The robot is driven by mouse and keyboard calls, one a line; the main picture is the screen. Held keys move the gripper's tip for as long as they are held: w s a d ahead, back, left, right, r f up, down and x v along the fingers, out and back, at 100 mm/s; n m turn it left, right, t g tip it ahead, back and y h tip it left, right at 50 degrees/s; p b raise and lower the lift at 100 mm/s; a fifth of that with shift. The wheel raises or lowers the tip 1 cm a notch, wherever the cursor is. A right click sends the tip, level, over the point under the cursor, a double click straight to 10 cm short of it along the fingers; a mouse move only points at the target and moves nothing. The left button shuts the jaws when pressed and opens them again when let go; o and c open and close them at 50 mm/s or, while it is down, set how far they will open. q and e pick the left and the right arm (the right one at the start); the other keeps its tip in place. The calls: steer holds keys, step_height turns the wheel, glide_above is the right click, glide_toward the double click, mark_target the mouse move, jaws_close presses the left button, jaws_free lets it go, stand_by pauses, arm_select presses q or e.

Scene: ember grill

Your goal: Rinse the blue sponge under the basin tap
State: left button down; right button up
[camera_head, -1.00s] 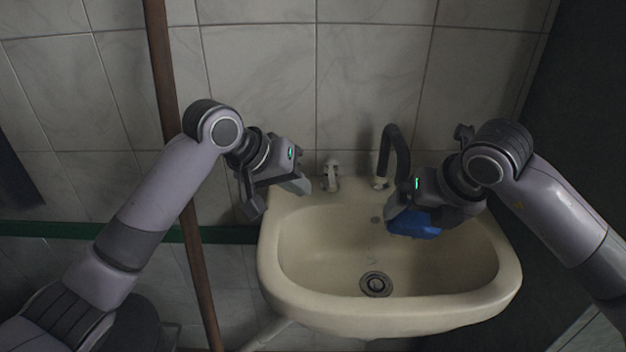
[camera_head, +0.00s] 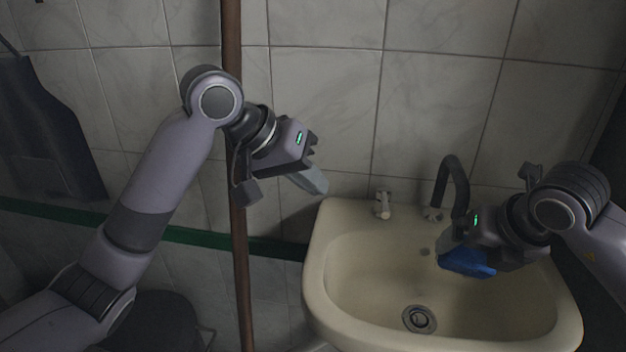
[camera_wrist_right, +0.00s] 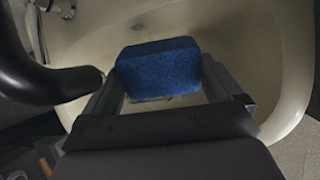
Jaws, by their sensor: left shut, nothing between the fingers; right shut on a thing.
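The blue sponge (camera_head: 466,262) is held over the basin (camera_head: 345,290), close to the dark curved tap (camera_head: 447,185). My right gripper (camera_head: 455,250) is shut on it. In the right wrist view the sponge (camera_wrist_right: 158,68) sits between the two fingers, with the cream basin beneath and the dark spout (camera_wrist_right: 60,85) at the left. No water stream can be made out. My left gripper (camera_head: 315,180) is shut and empty, in the air to the left of the tap handle (camera_head: 382,205) and above the basin's left rim.
A brown vertical pole (camera_head: 236,200) stands behind my left arm. A green strip (camera_head: 200,237) runs along the tiled wall. A dark apron-like cloth (camera_head: 45,130) hangs at the far left. The basin drain (camera_head: 419,319) is uncovered.

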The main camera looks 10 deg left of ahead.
steer(key=s+d+b, duration=0.2)
steer(key=s+d, duration=0.2)
steer(key=d, duration=0.2)
steer(key=shift+d, duration=0.4)
stand_by(1.3)
steer(key=s+d+r+p, duration=0.1)
steer(key=s+d+r, duration=0.1)
steer(key=d+r, duration=0.2)
steer(key=shift+s+d, duration=0.15)
steer(key=shift+s, duration=0.15)
stand_by(1.5)
